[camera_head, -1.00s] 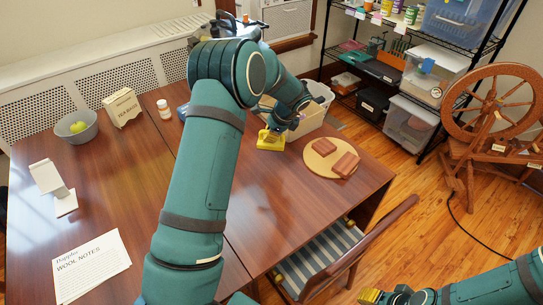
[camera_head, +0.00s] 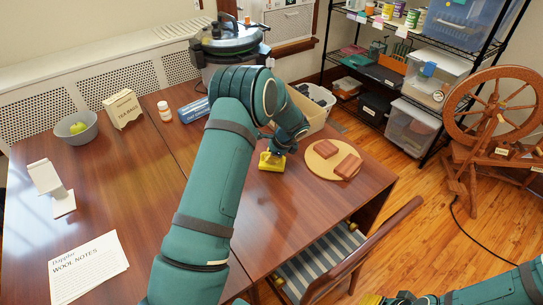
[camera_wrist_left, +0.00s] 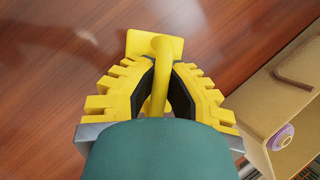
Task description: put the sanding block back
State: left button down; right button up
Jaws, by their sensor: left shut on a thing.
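The sanding block appears to be the yellow piece with a flat base and a curved handle, at the middle of the table (camera_head: 271,161). In the left wrist view its base (camera_wrist_left: 172,45) shows beyond the fingers. My left gripper (camera_wrist_left: 160,85) is shut on the handle, with a yellow toothed finger on each side. I cannot tell whether the base touches the table. My right gripper (camera_head: 372,299) shows only partly at the bottom edge, and its jaws cannot be made out.
A round board (camera_head: 318,168) with two reddish-brown blocks lies right of my left gripper. A beige bin (camera_head: 312,122) stands behind it; its inside is partly hidden. A pressure cooker (camera_head: 228,40) and blue box (camera_head: 193,110) are farther back. The table's front middle is clear.

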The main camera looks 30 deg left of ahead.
pick_arm(q)
jog(key=shift+f, duration=0.2)
jog(key=c, duration=1.1)
grip_release()
jog(key=shift+c, duration=0.2)
jog(key=shift+d+r, duration=0.15)
jog(key=shift+r, duration=0.35)
jog(key=p+v, duration=0.2)
jog(key=v, duration=0.9)
jog(key=shift+r, duration=0.15)
jog(key=shift+d, duration=0.15)
